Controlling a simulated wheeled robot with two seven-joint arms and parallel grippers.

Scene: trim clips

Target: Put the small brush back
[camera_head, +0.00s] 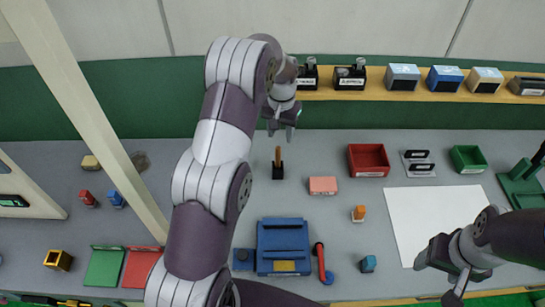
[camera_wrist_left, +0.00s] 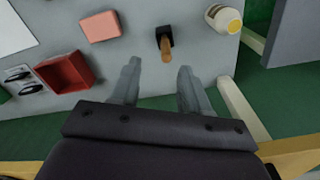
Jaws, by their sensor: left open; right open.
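The small brush (camera_head: 278,155), with a wooden handle and a black end, is on the grey table left of the pink block. In the left wrist view the brush (camera_wrist_left: 166,47) shows ahead of my fingertips, with its handle pointing towards the gripper. My left gripper (camera_head: 281,131) is open and empty, on the shelf side of the brush and apart from it. In the left wrist view the open left gripper (camera_wrist_left: 159,68) has its fingers to either side of the handle's line. My right gripper (camera_head: 438,281) is open and empty near the white sheet's lower right.
A shelf (camera_head: 330,95) at the back bears black holders (camera_head: 348,77) and several boxes (camera_head: 403,77). A pink block (camera_head: 322,185), red bin (camera_head: 368,160) and blue case (camera_head: 283,246) lie on the table. A pale post (camera_head: 100,130) crosses the left side.

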